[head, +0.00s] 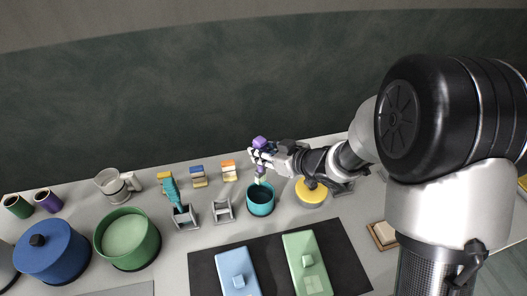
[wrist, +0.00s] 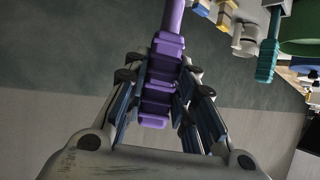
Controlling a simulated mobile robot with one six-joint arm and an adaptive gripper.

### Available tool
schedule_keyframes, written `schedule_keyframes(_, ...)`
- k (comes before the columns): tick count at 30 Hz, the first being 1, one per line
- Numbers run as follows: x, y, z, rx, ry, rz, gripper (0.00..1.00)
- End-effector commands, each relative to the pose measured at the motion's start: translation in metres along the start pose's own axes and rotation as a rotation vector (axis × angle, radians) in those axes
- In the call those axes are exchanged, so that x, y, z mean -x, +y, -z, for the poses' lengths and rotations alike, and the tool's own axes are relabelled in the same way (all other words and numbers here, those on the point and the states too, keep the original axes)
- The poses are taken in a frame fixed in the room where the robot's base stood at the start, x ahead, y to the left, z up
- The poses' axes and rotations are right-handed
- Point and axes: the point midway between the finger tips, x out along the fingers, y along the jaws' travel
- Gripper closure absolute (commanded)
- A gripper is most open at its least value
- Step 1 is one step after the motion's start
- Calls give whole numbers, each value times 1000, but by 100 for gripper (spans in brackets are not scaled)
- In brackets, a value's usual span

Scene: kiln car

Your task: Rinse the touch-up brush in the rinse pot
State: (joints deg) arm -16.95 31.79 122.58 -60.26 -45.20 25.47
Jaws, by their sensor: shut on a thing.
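My gripper (head: 262,157) is shut on a purple-handled brush (head: 260,142). The brush is upright, with its handle top above the fingers and its pale lower end just over the teal pot (head: 261,206), which looks like the rinse pot. I cannot tell whether the tip is inside the rim. In the wrist view the ribbed purple handle (wrist: 162,80) is clasped between the two fingers of my gripper (wrist: 160,92). The pot's inside looks dark and its contents cannot be made out.
Left of the pot are an empty grey holder (head: 222,212) and another holding a teal tool (head: 171,188). A yellow round thing (head: 311,192) is close on the right. Green (head: 127,248) and blue (head: 52,258) pots stand left. A dark mat (head: 348,255) lies in front.

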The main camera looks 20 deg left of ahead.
Motion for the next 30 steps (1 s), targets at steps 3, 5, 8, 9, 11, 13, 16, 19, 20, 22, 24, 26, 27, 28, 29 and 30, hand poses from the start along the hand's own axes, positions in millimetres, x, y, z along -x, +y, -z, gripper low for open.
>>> schedule_keyframes(3, 0, 0, 1, 0, 0, 0, 100)
schedule_keyframes(5, -1, 0, -1, 1, 1, 0, 100)
schedule_keyframes(8, -4, 0, -7, 0, 0, 0, 100)
schedule_keyframes(9, -5, 0, -10, 0, 0, 0, 100)
schedule_keyframes(11, -8, 0, -14, 0, 0, 0, 100)
schedule_keyframes(13, -10, 0, -19, 0, 0, 0, 100)
schedule_keyframes(16, -14, 0, -26, -1, 0, 0, 100)
schedule_keyframes(19, -18, 0, -33, -1, 0, -1, 100)
schedule_keyframes(20, -19, 0, -35, -1, 0, -1, 100)
schedule_keyframes(22, -22, 0, -40, 0, 0, -1, 100)
schedule_keyframes(24, -25, 0, -45, 0, 0, -1, 100)
schedule_keyframes(26, -27, 0, -49, 0, 1, 0, 100)
schedule_keyframes(27, -29, 0, -52, 0, 1, 0, 100)
schedule_keyframes(28, -30, 0, -54, 0, 1, 0, 100)
schedule_keyframes(29, -31, 0, -56, 0, 1, 0, 100)
schedule_keyframes(30, -32, 0, -58, 0, 1, 0, 100)
